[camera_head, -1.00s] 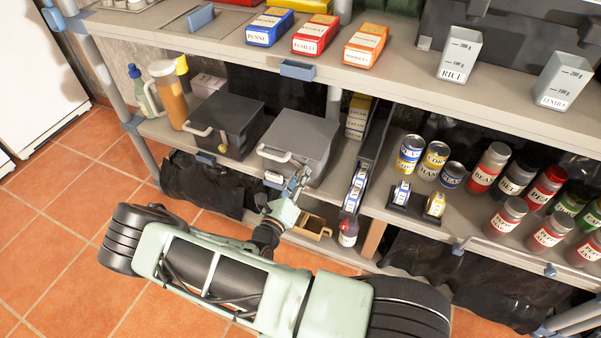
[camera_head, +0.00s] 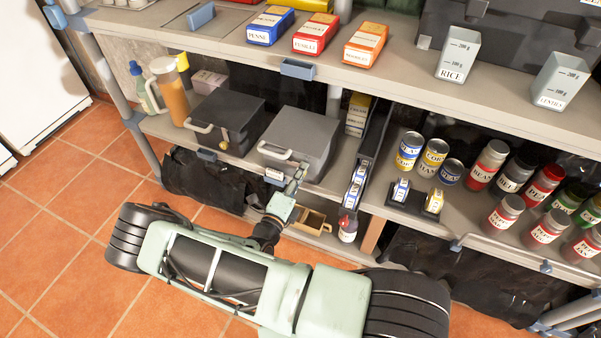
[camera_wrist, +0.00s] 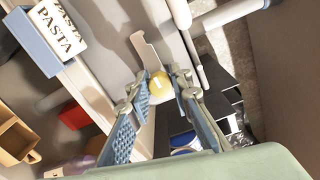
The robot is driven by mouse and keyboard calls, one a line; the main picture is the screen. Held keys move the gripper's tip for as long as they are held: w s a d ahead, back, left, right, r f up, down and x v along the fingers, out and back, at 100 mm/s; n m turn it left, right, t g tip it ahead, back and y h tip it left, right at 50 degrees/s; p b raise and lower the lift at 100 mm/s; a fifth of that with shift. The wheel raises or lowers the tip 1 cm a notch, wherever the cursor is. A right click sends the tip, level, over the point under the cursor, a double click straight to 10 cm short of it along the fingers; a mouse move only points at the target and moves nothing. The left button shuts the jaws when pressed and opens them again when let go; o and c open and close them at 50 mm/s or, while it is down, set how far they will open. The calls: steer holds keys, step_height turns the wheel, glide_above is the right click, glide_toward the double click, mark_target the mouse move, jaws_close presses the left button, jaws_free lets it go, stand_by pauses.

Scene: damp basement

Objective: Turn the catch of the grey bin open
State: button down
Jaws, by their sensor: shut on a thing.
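The grey bin (camera_head: 301,138) stands on the lower shelf with its lid down and a pale handle (camera_head: 282,157) on its front. My gripper (camera_head: 302,173) is at the lower right of the bin's front, and it hides the catch in the head view. In the wrist view, the catch's round yellow knob (camera_wrist: 159,83) lies between the fingertips of my gripper (camera_wrist: 158,78), which are shut on it. A pale notched plate (camera_wrist: 146,50) shows just beyond the knob. How far the catch is turned I cannot tell.
A darker bin (camera_head: 238,112) with its own yellow knob stands left of the grey bin. A black rack (camera_head: 374,150) with small boxes stands close on the right. The upper shelf (camera_head: 225,47) overhangs behind. An open tan box (camera_head: 312,219) sits below; floor is clear at left.

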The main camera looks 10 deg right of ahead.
stand_by(0.4)
steer(key=c, duration=1.7)
jaws_free()
steer(key=shift+c, duration=0.2)
steer(key=v, duration=1.2)
